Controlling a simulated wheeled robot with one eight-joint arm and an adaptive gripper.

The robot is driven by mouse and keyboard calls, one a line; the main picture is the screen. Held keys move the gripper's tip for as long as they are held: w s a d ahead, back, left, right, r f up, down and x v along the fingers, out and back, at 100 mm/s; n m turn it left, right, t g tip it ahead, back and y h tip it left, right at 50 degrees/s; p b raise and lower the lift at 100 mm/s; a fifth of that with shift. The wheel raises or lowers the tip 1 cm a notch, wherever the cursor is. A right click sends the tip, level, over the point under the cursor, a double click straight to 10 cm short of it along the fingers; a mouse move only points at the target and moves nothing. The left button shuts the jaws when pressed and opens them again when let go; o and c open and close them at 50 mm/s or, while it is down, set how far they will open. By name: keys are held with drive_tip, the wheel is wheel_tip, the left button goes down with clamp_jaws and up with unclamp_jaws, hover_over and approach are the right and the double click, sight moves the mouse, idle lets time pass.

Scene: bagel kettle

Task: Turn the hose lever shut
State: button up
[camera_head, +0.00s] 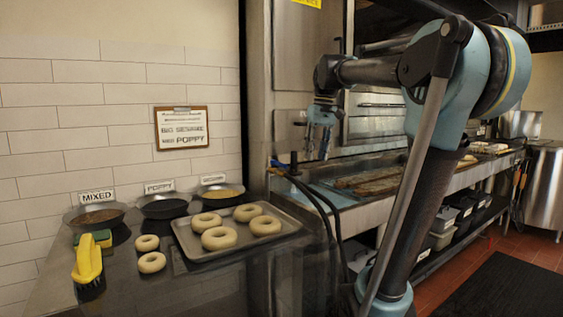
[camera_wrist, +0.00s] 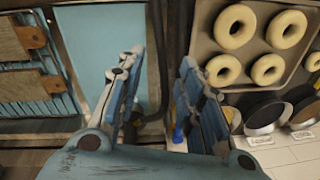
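The hose lever (camera_head: 279,163) is a small blue handle at the top of the black hose (camera_head: 322,215), by the corner post beside the steel counter. My gripper (camera_head: 318,153) points down just right of the lever in the head view, with a gap between them. In the wrist view my gripper (camera_wrist: 160,62) has its fingers spread wide with nothing between them. A blue piece of the lever (camera_wrist: 178,132) shows low beside the right finger, partly hidden by it. The black hose (camera_wrist: 153,122) shows between the fingers. The lever's exact angle is hard to tell.
A tray (camera_head: 190,249) of bagels stands on the dark counter at left, with two loose bagels, several topping bowls and a yellow-handled brush (camera_head: 88,262). The corner post (camera_head: 262,90) stands close behind the lever. A steel counter (camera_head: 350,218) with boards runs right.

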drive_tip(key=w+a+r+n+g, duration=0.1)
drive_tip(key=w+a+r+n, duration=0.2)
drive_tip(key=w+a+r, duration=0.75)
drive_tip(key=f, duration=1)
drive_tip(key=s+a+f, duration=0.1)
drive_tip(key=f, duration=0.4)
drive_tip(key=shift+c, duration=0.6)
clamp_jaws()
drive_tip(key=shift+a, duration=0.15)
